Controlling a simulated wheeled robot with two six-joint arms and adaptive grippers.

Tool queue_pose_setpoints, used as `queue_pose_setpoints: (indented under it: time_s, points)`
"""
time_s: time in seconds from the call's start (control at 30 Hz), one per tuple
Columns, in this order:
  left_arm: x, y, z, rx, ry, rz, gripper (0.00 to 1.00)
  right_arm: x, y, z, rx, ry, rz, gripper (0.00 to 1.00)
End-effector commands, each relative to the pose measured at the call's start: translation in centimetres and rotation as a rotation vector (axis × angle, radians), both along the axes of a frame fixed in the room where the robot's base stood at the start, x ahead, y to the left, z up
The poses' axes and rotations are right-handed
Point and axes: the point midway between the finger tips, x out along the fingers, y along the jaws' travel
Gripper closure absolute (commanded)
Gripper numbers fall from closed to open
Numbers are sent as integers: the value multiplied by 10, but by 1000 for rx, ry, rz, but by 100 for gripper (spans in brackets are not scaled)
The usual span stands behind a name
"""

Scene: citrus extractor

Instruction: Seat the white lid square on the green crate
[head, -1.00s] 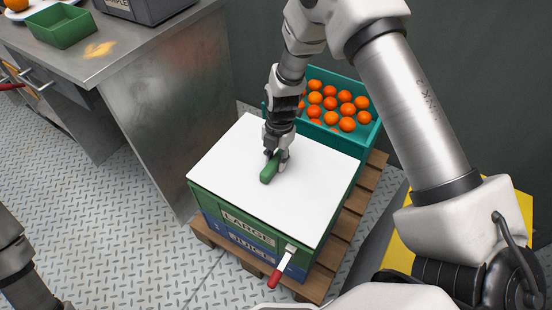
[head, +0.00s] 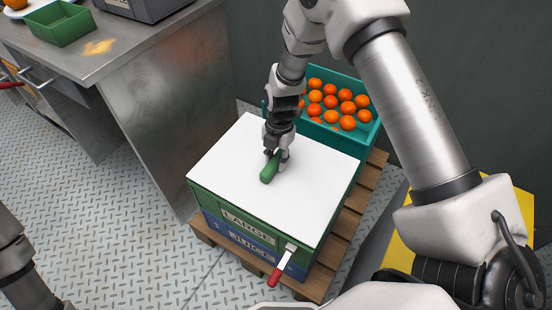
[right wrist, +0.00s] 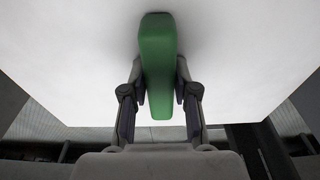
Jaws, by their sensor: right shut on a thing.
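The white lid (head: 232,165) lies over the top of the green crate (head: 205,199) and covers its opening. It looks lined up with the crate's edges, but I cannot tell whether it is fully down all round. My right gripper (head: 275,160) is shut on the lid's green handle (head: 269,173). In the right wrist view, the handle (right wrist: 158,65) sits between the two fingers (right wrist: 160,95), with the white lid (right wrist: 225,50) behind it. The inside of the crate is hidden. Of my left arm only a part shows at the lower left; its gripper is out of view.
The green crate stands on a blue crate (head: 214,227) on a wooden pallet (head: 348,222). A red-handled tool (head: 275,277) hangs at the front right corner. A teal crate of oranges (head: 372,134) stands behind. A steel table (head: 120,50) is at left, with open floor before it.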

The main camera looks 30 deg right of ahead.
Motion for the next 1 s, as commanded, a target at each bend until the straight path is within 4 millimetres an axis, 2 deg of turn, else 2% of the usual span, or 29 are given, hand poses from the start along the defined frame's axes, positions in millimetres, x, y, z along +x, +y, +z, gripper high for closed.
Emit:
queue_pose_setpoints:
  time_s: [0.6,0.63,0.7,1.0]
  points:
    - [0,0,-12,0,0,0,12,0,0,-16,0,-1,0,100]
    - [0,0,-12,0,0,0,12,0,0,-15,0,-1,0,64]
    - [0,0,-11,0,0,0,12,0,0,-15,0,-1,0,42]
    - [0,0,-11,0,0,0,12,0,0,-15,0,0,0,42]
